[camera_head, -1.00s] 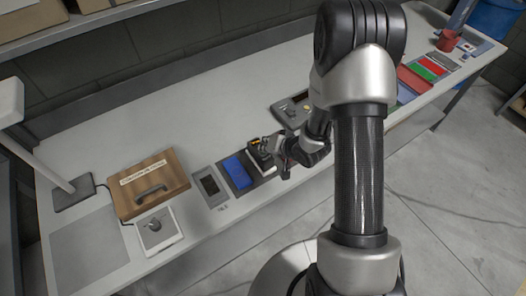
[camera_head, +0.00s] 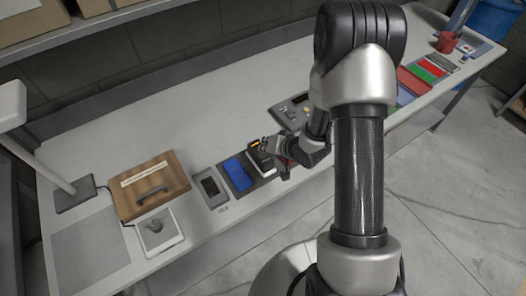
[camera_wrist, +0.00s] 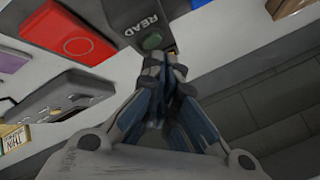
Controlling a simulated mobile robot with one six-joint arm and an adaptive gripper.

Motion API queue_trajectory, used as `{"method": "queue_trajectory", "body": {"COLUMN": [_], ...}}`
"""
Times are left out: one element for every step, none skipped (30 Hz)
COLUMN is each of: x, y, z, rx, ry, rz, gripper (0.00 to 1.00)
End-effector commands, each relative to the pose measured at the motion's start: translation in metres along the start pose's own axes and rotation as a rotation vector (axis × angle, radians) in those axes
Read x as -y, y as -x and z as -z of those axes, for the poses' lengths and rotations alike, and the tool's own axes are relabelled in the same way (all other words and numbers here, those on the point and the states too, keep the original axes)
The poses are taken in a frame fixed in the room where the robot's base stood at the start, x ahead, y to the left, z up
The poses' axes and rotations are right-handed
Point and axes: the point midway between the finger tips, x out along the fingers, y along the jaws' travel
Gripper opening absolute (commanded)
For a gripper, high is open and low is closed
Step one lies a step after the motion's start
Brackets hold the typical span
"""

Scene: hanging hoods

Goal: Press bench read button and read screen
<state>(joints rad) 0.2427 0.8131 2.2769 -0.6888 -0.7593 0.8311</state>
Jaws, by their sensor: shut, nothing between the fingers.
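My fingers and wrist partly cover this device. No readable screen text shows in either view.
A blue pad (camera_head: 237,174), a grey unit with a dark window (camera_head: 210,186) and a wooden box (camera_head: 149,186) stand left of my gripper on the bench (camera_head: 190,95). A grey panel with knobs (camera_head: 287,112) is behind my wrist. The back of the bench is clear.

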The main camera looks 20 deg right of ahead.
Motion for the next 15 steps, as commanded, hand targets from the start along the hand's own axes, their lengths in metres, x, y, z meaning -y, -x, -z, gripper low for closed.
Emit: {"method": "queue_trajectory", "body": {"x": [0.0018,0.002,0.002,0.0019,0.0017,0.0015,0.0015,0.0015,0.0015,0.0015,0.0017,0.0022,0.0029,0.0037,0.0052], "y": [0.0026,0.0028,0.0028,0.0026,0.0024,0.0021,0.0021,0.002,0.002,0.0021,0.0023,0.003,0.0039,0.0051,0.0072], "z": [0.0017,0.0019,0.0018,0.0017,0.0015,0.0014,0.0013,0.0013,0.0013,0.0014,0.0016,0.0021,0.0028,0.0037,0.0053], "rx": [0.0,0.0,0.0,0.0,0.0,0.0,0.0,0.0,0.0,0.0,0.0,0.0,0.0,0.0,0.0], "ry": [0.0,0.0,0.0,0.0,0.0,0.0,0.0,0.0,0.0,0.0,0.0,0.0,0.0,0.0,0.0], "rz": [0.0,0.0,0.0,0.0,0.0,0.0,0.0,0.0,0.0,0.0,0.0,0.0,0.0,0.0,0.0], "gripper": [0.0,0.0,0.0,0.0,0.0,0.0,0.0,0.0,0.0,0.0,0.0,0.0,0.0,0.0,0.0]}}
